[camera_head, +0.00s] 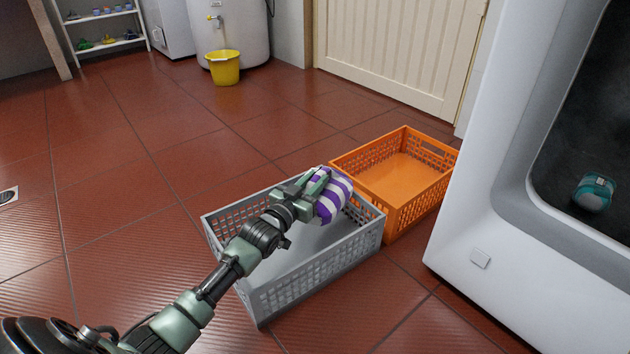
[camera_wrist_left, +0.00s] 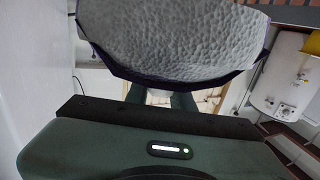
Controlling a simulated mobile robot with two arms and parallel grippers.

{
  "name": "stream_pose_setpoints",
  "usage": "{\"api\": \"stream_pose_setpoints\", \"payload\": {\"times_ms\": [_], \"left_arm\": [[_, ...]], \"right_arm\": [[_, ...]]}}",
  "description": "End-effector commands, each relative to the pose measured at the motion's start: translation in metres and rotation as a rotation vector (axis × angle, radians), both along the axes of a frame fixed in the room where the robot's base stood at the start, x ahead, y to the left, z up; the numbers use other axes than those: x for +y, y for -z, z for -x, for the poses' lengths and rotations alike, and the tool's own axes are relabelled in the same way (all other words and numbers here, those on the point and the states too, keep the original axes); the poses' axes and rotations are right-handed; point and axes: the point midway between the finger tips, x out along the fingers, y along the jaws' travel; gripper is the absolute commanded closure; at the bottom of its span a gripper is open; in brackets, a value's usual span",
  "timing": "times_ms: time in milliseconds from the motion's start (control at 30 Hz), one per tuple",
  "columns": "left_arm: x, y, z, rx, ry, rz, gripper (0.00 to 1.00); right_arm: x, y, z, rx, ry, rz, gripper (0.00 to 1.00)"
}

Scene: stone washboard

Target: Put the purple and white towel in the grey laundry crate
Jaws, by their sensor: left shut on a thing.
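The purple and white striped towel (camera_head: 332,198) is held by my left gripper (camera_head: 318,190), which is shut on it. Towel and gripper are over the far right part of the grey laundry crate (camera_head: 313,282). I cannot tell whether the towel touches the crate. The visible crate floor is bare. In the left wrist view a pale textured surface with a dark edge, probably the towel (camera_wrist_left: 175,40), fills the top, in front of the gripper (camera_wrist_left: 160,98). My right gripper is not in view.
An empty orange crate (camera_head: 402,180) stands right behind the grey one. A white washstand or machine (camera_head: 480,200) with a dark opening is at the right, a teal item (camera_head: 593,192) inside it. A yellow bucket (camera_head: 223,67) stands far back.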

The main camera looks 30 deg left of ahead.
Motion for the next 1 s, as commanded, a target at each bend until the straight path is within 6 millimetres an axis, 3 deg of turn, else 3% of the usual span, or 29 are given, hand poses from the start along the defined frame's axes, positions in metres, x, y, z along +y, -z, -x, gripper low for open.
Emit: {"api": "stream_pose_setpoints", "payload": {"times_ms": [300,333,400,733,867,1000], "left_arm": [[0.0,0.005,0.0,-0.005,0.001,0.0,1.0],[0.0,0.007,0.0,0.0,0.0,0.0,0.74],[0.0,0.007,0.0,0.0,0.0,0.0,0.55],[0.0,0.006,0.0,-0.001,0.0,0.0,0.55],[0.0,-0.006,0.0,-0.003,0.001,0.0,0.55],[0.001,-0.009,0.026,0.006,0.0,0.001,0.55]], "right_arm": [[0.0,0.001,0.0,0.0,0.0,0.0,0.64],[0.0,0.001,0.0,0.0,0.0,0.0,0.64],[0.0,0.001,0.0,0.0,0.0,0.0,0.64],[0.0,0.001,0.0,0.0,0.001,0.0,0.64],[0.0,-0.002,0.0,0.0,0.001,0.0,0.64],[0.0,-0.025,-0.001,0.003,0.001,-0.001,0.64]]}}
